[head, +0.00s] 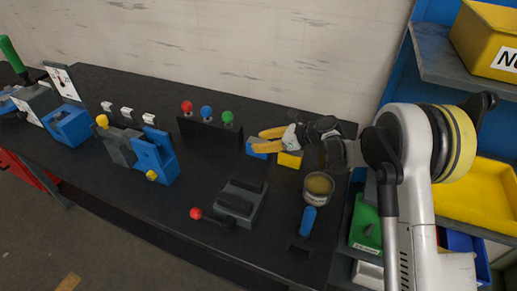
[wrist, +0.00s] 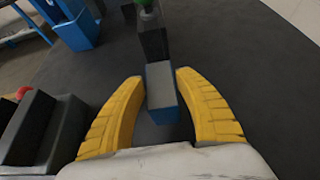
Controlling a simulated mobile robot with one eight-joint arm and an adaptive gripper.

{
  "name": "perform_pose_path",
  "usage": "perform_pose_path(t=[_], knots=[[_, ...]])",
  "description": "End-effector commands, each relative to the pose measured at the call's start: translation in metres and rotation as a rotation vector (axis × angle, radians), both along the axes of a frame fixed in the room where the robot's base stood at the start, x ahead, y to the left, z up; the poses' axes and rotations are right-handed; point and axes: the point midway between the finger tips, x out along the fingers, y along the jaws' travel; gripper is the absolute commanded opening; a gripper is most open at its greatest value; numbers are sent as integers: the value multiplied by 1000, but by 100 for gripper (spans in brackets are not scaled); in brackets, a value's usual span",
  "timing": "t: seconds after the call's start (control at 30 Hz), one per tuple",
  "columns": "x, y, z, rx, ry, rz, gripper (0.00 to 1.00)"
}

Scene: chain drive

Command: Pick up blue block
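The blue block (head: 259,149) lies on the dark bench, to the right of the stand with coloured knobs. My gripper (head: 258,141) is above it, its yellow fingers reaching left, and partly hides the block. In the wrist view the block (wrist: 161,84) shows between the two fingertips, with a greyish top and a blue side. My gripper (wrist: 161,76) is open there, with small gaps between fingers and block.
The knob stand (head: 209,131) is close to the left of the fingertips. A grey lever device (head: 240,203) is nearer the front edge.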

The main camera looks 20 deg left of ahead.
Motion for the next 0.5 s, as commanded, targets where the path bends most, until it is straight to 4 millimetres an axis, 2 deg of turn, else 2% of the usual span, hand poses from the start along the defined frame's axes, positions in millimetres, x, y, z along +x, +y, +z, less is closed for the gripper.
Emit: perform_pose_path(t=[0.03, 0.1, 0.5], knots=[[0, 0, 0, 0, 0, 0, 23], [0, 0, 0, 0, 0, 0, 1], [0, 0, 1, 2, 0, 0, 0]])
